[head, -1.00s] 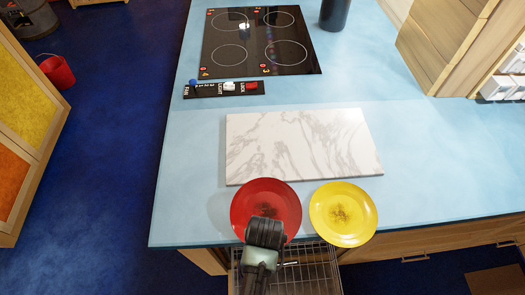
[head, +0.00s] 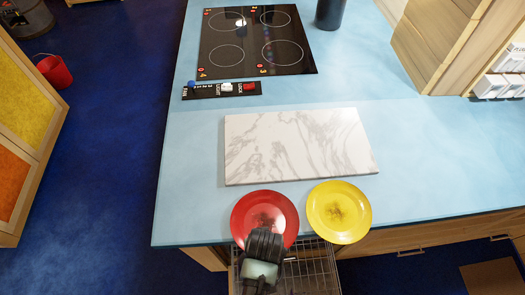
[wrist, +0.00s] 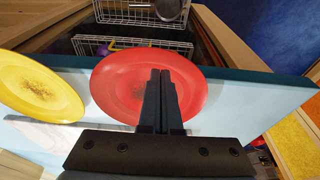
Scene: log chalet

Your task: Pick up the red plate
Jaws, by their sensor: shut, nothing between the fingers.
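The red plate (head: 262,212) lies near the front edge of the light blue counter, with a dark patch at its centre. My gripper (head: 265,240) is over the plate's near edge in the head view and hides part of it. In the wrist view the two black fingers of my gripper (wrist: 161,75) are together with nothing between them, in front of the red plate (wrist: 118,82). I cannot tell whether the fingertips touch the plate.
A yellow plate (head: 339,211) lies just right of the red one. A marble board (head: 300,146) is behind both. An open drawer with a wire rack (head: 312,270) is below the counter edge. A cooktop (head: 258,40) is at the back.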

